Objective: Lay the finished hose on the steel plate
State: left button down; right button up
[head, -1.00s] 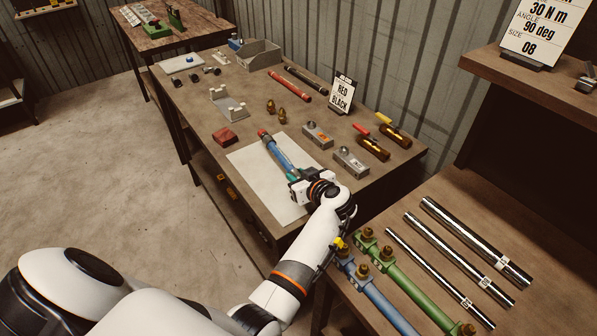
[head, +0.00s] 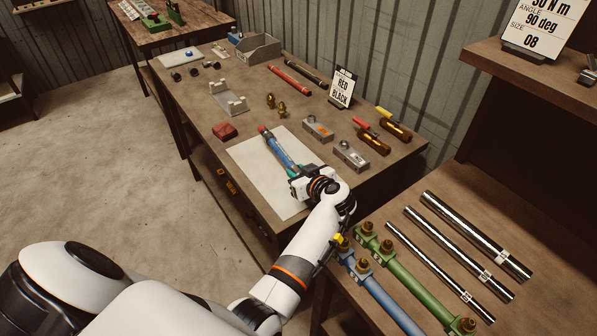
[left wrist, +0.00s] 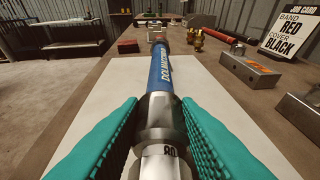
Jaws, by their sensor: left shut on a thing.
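The hose (head: 279,150) is blue with a reddish far end. In the left wrist view the hose (left wrist: 162,72) shows white lettering and a silver metal fitting at the near end. My left gripper (head: 295,174) is shut on this fitting, with teal fingers on either side of it in the left wrist view (left wrist: 161,135). The hose points away over a pale flat plate (head: 249,163), which I take for the steel plate. I cannot tell whether the hose touches it. My right gripper is not in view.
Two grey metal blocks (head: 351,155) and a job card (head: 342,87) stand to the right of the plate. A red block (head: 225,131) and a grey cradle (head: 228,99) lie beyond it. Steel tubes (head: 478,235) and green (head: 415,280) and blue fixtures lie on the near right bench.

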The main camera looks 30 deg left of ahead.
pick_arm(q)
jog(key=shift+f, duration=0.35)
dwell(0.3)
jog(key=shift+f+b, duration=0.35)
jog(key=shift+f, duration=0.6)
dwell(0.7)
jog(key=c, duration=1)
grip_release()
jog(key=shift+f, duration=0.15)
